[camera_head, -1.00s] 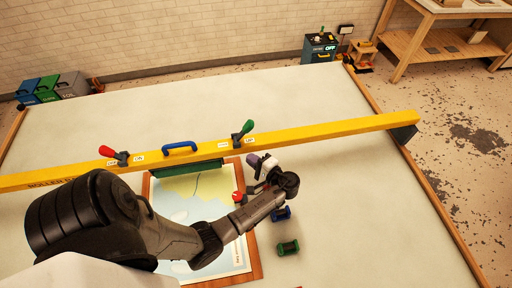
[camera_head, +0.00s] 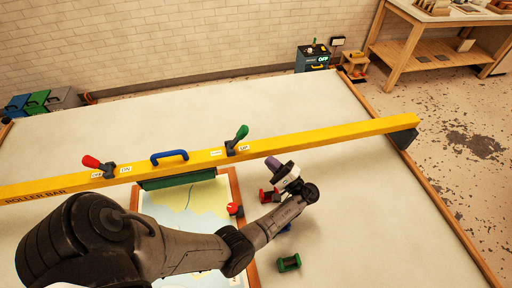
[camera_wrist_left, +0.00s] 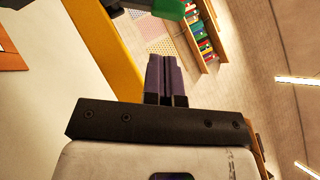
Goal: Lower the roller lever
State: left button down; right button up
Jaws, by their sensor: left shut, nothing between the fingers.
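A yellow roller bar (camera_head: 325,134) spans the table. A green-handled lever (camera_head: 239,134) stands on it, tilted up to the right, between two small labels; the right one reads UP. The lever's green handle also shows at the top of the left wrist view (camera_wrist_left: 168,8). My left gripper (camera_head: 272,163) has purple fingers and is shut and empty. It is in front of the bar, to the right of and nearer than the green lever, and apart from it. The shut fingers also show in the left wrist view (camera_wrist_left: 166,75). My right gripper is not in view.
A red-handled lever (camera_head: 97,165) and a blue handle (camera_head: 169,157) are on the bar's left half. A green roller (camera_head: 163,181) hangs below the bar over a framed map (camera_head: 190,205). Red (camera_head: 267,196) and green (camera_head: 289,263) spools lie nearby.

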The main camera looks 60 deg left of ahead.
aim_at(239, 138)
pick_arm(q)
jog(key=shift+p+x, duration=1.8)
jog(key=shift+x, duration=3.1)
